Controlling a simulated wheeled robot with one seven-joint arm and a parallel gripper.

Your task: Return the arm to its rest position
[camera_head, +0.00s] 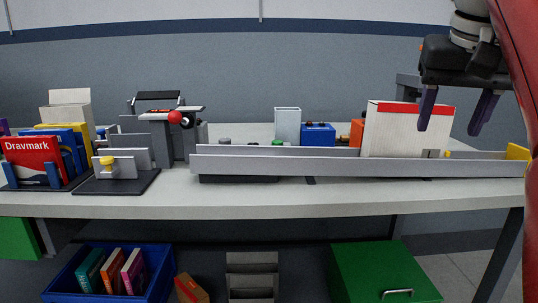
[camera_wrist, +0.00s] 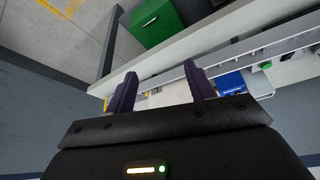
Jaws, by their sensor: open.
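My gripper (camera_head: 456,111) hangs at the upper right in the head view, above the right part of the workbench. Its two dark purple fingers point down and stand apart, with nothing between them. In the head view it overlaps the right side of a white box with a red top edge (camera_head: 395,130); I cannot tell how far apart they are in depth. In the wrist view my gripper (camera_wrist: 160,80) shows its two fingers spread and empty, with the bench edge and rail beyond them.
A long grey rail (camera_head: 300,164) runs along the workbench (camera_head: 250,205). Books (camera_head: 32,160), a small stand (camera_head: 116,180) and a device with a red knob (camera_head: 160,135) stand at left. Below are a blue bin (camera_head: 62,293) and a green cabinet (camera_head: 375,268).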

